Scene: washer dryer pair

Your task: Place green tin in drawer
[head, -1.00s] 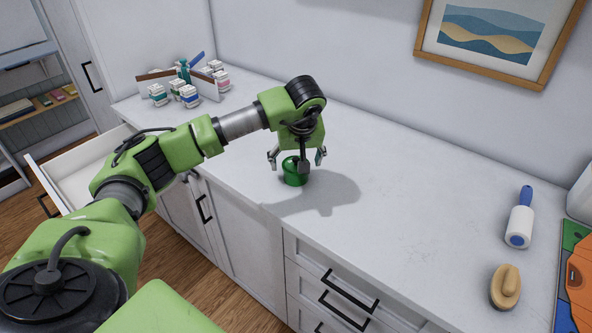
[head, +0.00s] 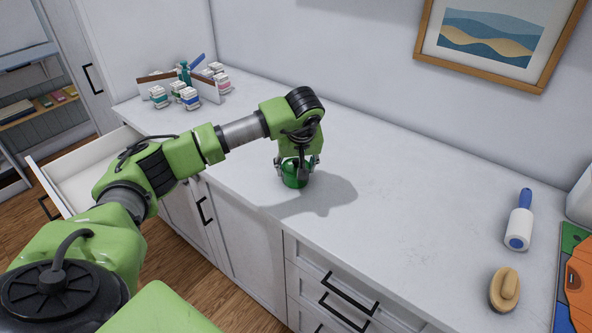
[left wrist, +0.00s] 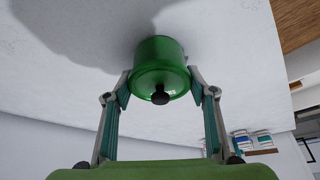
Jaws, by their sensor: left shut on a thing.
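The green tin (head: 295,180) stands upright on the white countertop, near its front edge. In the left wrist view the tin (left wrist: 160,66) shows its lid with a small black knob. My left gripper (head: 297,168) points down over the tin and is shut on it, with a finger on each side; the fingers also show in the left wrist view (left wrist: 158,92). An open white drawer (head: 84,176) sticks out at the left, partly hidden behind my left arm. My right gripper is not in view.
A holder (head: 205,82) with several small bottles (head: 190,98) stands at the back left of the counter. A lint roller (head: 519,222) and a wooden brush (head: 505,290) lie at the right. The counter between them and the tin is clear.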

